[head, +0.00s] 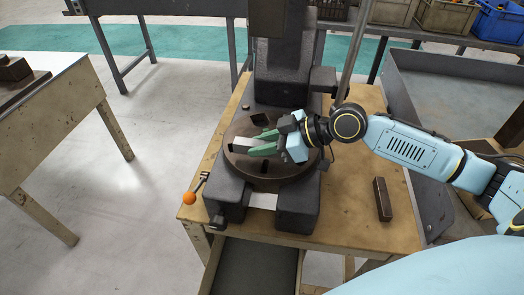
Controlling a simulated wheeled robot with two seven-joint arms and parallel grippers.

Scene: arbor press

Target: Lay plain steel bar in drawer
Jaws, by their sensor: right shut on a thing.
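My right gripper (262,144), with green fingers, reaches in from the right over the round plate of the arbor press (240,168). It is shut on a light grey steel bar (241,145), whose end shows at the fingers' left. The fingers hide part of the bar, and I cannot tell whether it touches the plate. The drawer (252,268) is pulled out below the bench's front edge, its dark floor bare where it shows. My left gripper is not in view.
A dark brown bar (382,198) lies on the right of the wooden bench (345,225). An orange-knobbed lever (190,198) sticks out at the press's left. The press column (280,65) rises behind the plate. Another table (60,110) stands at the left, crates at the back right.

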